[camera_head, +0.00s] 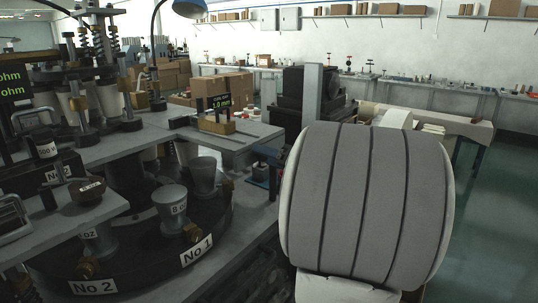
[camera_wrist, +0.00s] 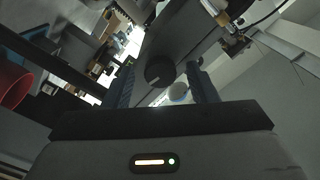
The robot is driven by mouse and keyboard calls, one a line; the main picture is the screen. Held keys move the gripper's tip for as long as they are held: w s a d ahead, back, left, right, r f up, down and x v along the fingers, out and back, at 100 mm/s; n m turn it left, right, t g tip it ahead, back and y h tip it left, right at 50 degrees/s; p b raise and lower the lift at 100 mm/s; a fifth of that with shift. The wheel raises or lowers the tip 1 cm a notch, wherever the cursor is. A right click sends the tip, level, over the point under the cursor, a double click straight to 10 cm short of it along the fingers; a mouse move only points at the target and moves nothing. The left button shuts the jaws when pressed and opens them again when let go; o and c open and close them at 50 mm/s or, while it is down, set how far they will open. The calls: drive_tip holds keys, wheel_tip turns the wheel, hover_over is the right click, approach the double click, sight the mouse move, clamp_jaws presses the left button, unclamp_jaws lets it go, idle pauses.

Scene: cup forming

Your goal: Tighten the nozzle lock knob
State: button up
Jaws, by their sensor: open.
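My gripper (camera_wrist: 160,67) shows in the wrist view, its two dark fingers apart. A dark round knob (camera_wrist: 158,71) appears between the fingertips, on the underside of a dark panel or arm. I cannot tell its distance, and no finger visibly touches it. Whether it is the nozzle lock knob is unclear. In the head view, brass knobs (camera_head: 194,232) sit low on the round turntable, beside the cup forms, near the "No 1" label (camera_head: 197,251) and the "No 2" label (camera_head: 93,287). My gripper is not visible in the head view.
A grey cup form (camera_head: 172,203) stands on the dark turntable. Cardboard boxes (camera_head: 228,83) stand behind. Open green floor (camera_head: 500,215) lies at right. A red bin (camera_wrist: 12,84) shows in the wrist view.

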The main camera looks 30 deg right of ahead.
drive_tip(key=shift+w+a, duration=0.1)
drive_tip(key=shift+w, duration=0.15)
